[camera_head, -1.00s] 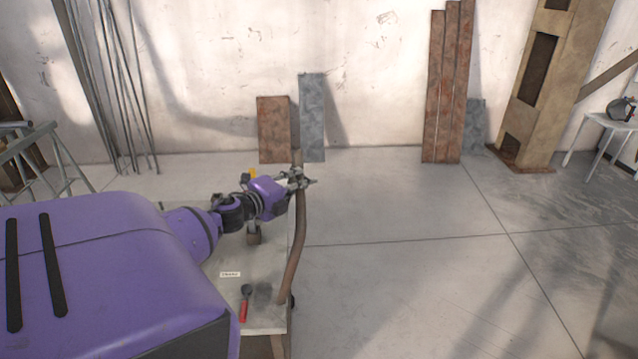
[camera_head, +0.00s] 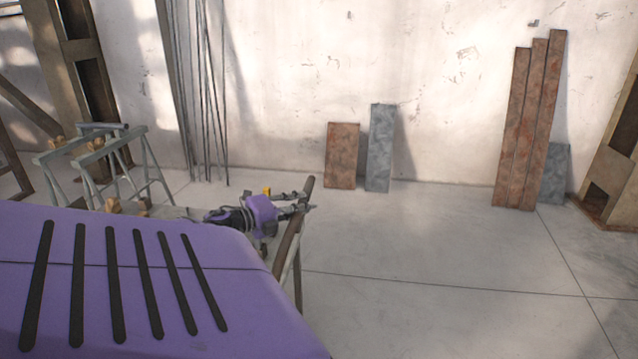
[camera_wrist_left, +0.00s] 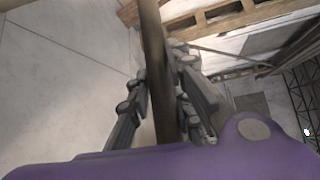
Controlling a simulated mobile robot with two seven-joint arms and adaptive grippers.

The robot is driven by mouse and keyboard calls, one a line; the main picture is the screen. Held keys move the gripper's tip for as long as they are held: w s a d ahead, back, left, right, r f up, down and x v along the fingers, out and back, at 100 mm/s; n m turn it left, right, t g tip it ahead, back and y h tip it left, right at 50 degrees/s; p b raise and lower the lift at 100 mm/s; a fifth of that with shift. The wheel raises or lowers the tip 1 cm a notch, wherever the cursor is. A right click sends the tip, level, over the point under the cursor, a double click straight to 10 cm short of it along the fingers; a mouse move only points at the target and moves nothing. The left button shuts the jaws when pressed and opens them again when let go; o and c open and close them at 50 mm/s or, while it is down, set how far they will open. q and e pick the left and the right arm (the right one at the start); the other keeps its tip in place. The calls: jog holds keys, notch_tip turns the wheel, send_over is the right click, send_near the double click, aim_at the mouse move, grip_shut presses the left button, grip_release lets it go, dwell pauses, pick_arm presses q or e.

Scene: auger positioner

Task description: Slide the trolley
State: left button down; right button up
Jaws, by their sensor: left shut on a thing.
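The trolley's brown bar-like handle (camera_head: 287,245) rises at a slant beside my purple body in the head view. The rest of the trolley is mostly hidden behind my body. My left gripper (camera_head: 302,204) is shut on the handle near its upper end. In the left wrist view, the handle (camera_wrist_left: 152,25) runs between the fingers of the left gripper (camera_wrist_left: 158,68), with one finger on each side. My right gripper is in neither view.
Metal sawhorses (camera_head: 95,165) stand at the left. Thin rods (camera_head: 203,110), a rusty plate (camera_head: 341,155), a grey plate (camera_head: 380,148) and tall rusty planks (camera_head: 530,125) lean on the back wall. The floor (camera_head: 430,260) to the right of the handle is clear.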

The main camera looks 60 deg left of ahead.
pick_arm(q)
jog(key=s+a, duration=0.2)
jog(key=shift+s+a+f, duration=0.1)
jog(key=shift+s+a, duration=0.05)
jog(key=shift+s, duration=0.2)
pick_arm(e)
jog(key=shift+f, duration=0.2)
pick_arm(q)
jog(key=shift+a, duration=0.1)
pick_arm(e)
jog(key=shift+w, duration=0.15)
pick_arm(q)
jog(key=c, duration=1.9)
grip_release()
jog(key=o, duration=0.3)
jog(key=shift+s, duration=0.15)
jog(key=shift+o, duration=0.2)
jog(key=s+d+r, duration=0.1)
jog(key=s, duration=1)
jog(key=shift+s+r, duration=0.35)
jog(key=shift+r, duration=0.05)
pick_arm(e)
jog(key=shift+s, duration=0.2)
